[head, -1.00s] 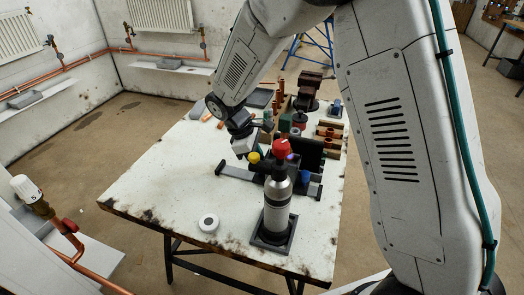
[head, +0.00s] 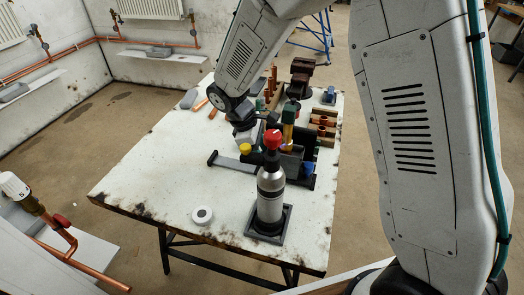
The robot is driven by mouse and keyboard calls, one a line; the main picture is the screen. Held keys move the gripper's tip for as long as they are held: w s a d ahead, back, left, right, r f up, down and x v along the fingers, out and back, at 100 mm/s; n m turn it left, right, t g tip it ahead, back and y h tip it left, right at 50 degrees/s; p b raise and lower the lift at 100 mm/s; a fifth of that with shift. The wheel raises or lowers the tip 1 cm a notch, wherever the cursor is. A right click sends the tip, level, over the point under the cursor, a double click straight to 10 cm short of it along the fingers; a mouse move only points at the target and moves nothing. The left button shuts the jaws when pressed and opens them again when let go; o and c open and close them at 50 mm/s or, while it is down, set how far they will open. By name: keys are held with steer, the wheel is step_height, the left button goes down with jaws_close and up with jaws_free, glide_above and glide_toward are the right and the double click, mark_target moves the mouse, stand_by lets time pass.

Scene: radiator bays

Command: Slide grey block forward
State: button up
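A small grey block (head: 189,99) lies on the back left edge of the worktable (head: 150,165). Other grey blocks rest on the wall ledges, one at the far left (head: 14,92) and one at the back (head: 158,52). I cannot tell which of them the task means. My gripper (head: 250,136) is low over the middle of the table, right of and nearer than the table's grey block and apart from it. Its fingers are lost among dark parts there, so I cannot see whether they are open or hold anything.
A grey bottle with a red cap (head: 270,190) stands in a dark square base at the front. A white roll (head: 202,215) lies beside it. Behind are a dark fixture, copper fittings (head: 325,130) and a vice (head: 302,75). The table's left part is clear.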

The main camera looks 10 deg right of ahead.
steer(key=shift+s, duration=0.1)
steer(key=v, duration=0.7)
steer(key=shift+r, duration=0.35)
steer(key=shift+a, duration=0.15)
steer(key=s+d+r+m+t+y, duration=0.2)
steer(key=s+d+r+m, duration=0.15)
steer(key=r, duration=0.55)
steer(key=s+d+r+m+t+y, duration=0.1)
steer(key=s+d+r+m+y, duration=0.25)
steer(key=r, duration=0.55)
steer(key=s+d+f+m, duration=0.2)
steer(key=s+d+m, duration=0.1)
steer(key=s, duration=0.7)
steer(key=s+d+f+m+h, duration=0.1)
steer(key=s+d, duration=0.4)
steer(key=s, duration=0.6)
steer(key=f+m, duration=0.1)
steer(key=m, duration=0.1)
steer(key=shift+d+m, duration=0.15)
steer(key=shift+m, duration=0.15)
